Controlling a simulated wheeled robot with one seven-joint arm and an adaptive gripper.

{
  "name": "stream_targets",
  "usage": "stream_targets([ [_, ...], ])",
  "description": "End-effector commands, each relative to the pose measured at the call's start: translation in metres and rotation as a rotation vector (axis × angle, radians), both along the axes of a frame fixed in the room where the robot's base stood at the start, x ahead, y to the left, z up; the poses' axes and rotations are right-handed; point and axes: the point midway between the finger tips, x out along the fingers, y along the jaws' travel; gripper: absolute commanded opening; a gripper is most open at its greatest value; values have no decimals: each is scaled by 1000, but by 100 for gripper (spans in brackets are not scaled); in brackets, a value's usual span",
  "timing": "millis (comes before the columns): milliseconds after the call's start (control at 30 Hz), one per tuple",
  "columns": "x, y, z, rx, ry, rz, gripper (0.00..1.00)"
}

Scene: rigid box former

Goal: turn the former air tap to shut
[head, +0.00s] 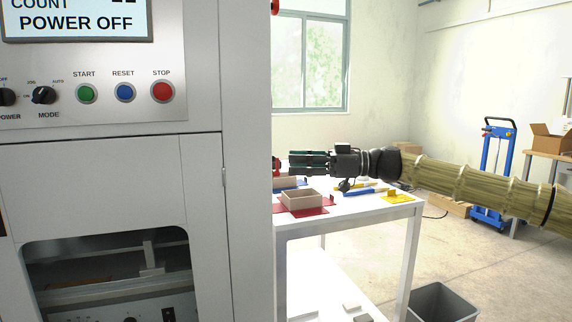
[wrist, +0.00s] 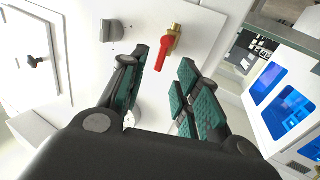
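The air tap has a red lever (wrist: 166,52) and a brass body (wrist: 175,30) on a pale panel in the wrist view. The lever slants down and left in the picture, roughly in line with the brass. My gripper (wrist: 163,64) is open, with its green-padded fingers on either side of the lever's lower end; I cannot tell whether they touch it. In the head view my gripper (head: 292,162) points left at the cabinet's side. A small red part (head: 276,164) shows there at the cabinet edge; most of that side is hidden.
The grey machine cabinet (head: 245,120) fills the left, its display reading POWER OFF. A white table (head: 350,213) below my arm holds an open box (head: 301,199) on a red mat. A grey bin (head: 440,303) stands on the floor. A grey fitting (wrist: 112,31) sits left of the tap.

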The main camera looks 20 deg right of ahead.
Motion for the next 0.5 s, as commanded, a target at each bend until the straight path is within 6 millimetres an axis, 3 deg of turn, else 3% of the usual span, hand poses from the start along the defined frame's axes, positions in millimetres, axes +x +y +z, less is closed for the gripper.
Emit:
stream_targets([
  [200,9,24,-1,0,3,-1,32],
  [500,12,32,-1,1,2,-3,32],
])
